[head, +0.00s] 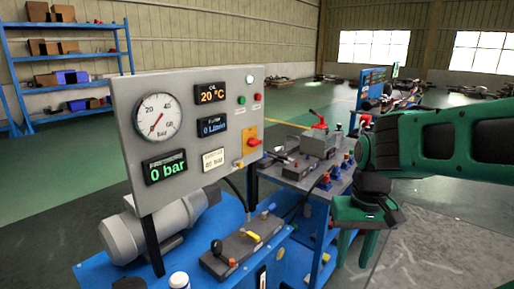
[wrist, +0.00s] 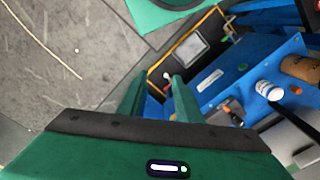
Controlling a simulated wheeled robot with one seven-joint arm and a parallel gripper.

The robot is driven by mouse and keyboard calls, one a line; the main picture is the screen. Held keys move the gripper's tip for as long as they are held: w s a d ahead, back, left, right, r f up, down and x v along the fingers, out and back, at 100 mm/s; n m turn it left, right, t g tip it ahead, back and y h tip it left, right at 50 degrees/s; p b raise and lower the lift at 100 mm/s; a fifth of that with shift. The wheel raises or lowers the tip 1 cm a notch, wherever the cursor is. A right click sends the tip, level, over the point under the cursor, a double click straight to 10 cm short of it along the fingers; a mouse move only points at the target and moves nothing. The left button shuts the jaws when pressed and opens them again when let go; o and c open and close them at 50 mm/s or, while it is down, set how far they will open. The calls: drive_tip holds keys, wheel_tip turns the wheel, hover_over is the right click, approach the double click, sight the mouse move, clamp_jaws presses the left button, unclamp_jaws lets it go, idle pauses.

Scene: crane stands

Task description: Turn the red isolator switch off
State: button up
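A small red switch (head: 253,142) sits on a yellow-orange plate (head: 245,133) at the right edge of the upright grey gauge panel (head: 190,88) in the head view. It looks like the isolator; its exact handle angle is too small to tell. My gripper (head: 356,257) is at the right of the head view, fingers pointing down, well to the right of the panel and apart from it. Its green fingers also show in the wrist view (wrist: 158,78), with a gap between them and nothing held. The switch is not recognisable in the wrist view.
A blue bench (head: 98,271) bears the panel, a grey motor (head: 150,228) and a grey control box with levers (head: 242,252). A second blue bench with valves and a red lever (head: 318,120) stands behind. Blue shelves (head: 68,70) are far left. Floor is open at right.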

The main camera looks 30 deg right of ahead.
drive_tip(key=w+f+t+y, duration=0.1)
drive_tip(key=w+f+t, duration=0.25)
drive_tip(key=w, duration=1.65)
drive_tip(key=m+t+y, duration=0.6)
drive_tip(key=m+t, duration=0.1)
drive_tip(key=t, duration=0.6)
approach(258, 144)
drive_tip(key=x, duration=0.9)
drive_tip(key=shift+a, duration=0.15)
drive_tip(key=shift+f, duration=0.1)
clamp_jaws()
